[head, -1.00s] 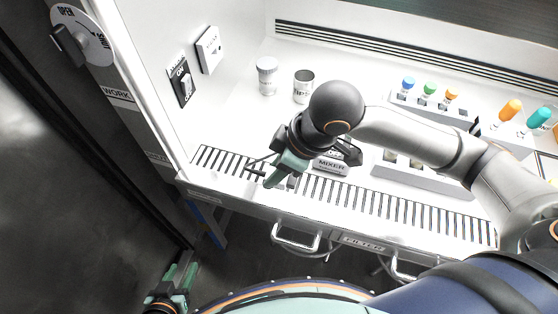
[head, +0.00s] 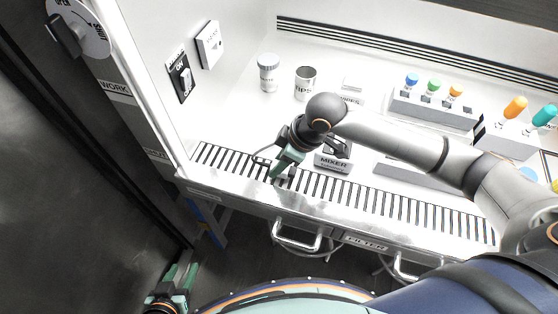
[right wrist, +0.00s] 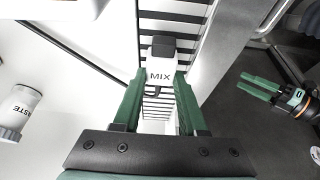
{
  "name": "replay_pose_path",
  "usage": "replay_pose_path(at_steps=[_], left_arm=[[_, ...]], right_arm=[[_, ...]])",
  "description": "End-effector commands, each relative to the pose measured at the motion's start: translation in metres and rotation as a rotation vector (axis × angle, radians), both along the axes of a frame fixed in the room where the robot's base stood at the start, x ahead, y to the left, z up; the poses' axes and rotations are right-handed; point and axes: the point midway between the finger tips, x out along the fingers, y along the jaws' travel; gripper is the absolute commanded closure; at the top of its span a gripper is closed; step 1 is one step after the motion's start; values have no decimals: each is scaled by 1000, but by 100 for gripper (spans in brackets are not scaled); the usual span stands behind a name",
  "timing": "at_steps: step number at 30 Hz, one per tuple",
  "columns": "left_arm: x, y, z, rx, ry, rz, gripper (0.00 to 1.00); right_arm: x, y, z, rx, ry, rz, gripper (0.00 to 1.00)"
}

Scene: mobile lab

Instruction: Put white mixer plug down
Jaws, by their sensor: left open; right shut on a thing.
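The white mixer plug (right wrist: 160,74), marked MIX and with a dark end, is between the green fingers of my right gripper (right wrist: 159,88) in the right wrist view. My right gripper is shut on it, over the slotted front grille. In the head view my right gripper (head: 279,168) is above the grille, left of the mixer (head: 333,163), and mostly hides the plug. I cannot tell whether the plug touches the grille. My left gripper (head: 180,281) is open and empty, low at the left outside the cabinet; it also shows in the right wrist view (right wrist: 262,88).
A waste jar (head: 268,73) and a tips cup (head: 305,83) stand behind on the white worktop. A rack (head: 430,108) with coloured-cap vials is at the right. The slotted grille (head: 400,211) runs along the front edge. A wall switch (head: 180,77) is at the left.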

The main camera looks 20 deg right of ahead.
Motion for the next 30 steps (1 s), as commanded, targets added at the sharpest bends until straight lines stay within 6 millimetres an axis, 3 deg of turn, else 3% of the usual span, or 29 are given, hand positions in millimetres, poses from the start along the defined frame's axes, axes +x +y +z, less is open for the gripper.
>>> replay_pose_path(at_steps=[13, 14, 15, 22, 30], left_arm=[[0, 0, 2, 0, 0, 0, 50], [0, 0, 2, 0, 0, 0, 50], [0, 0, 2, 0, 0, 0, 50], [0, 0, 2, 0, 0, 0, 50], [0, 0, 1, 0, 0, 0, 50]], right_arm=[[0, 1, -10, 1, 0, 1, 100], [0, 0, -10, 1, 0, 1, 57], [0, 0, -10, 1, 0, 1, 53], [0, 0, -10, 1, 1, 0, 29], [0, 1, -8, 1, 0, 1, 29]])
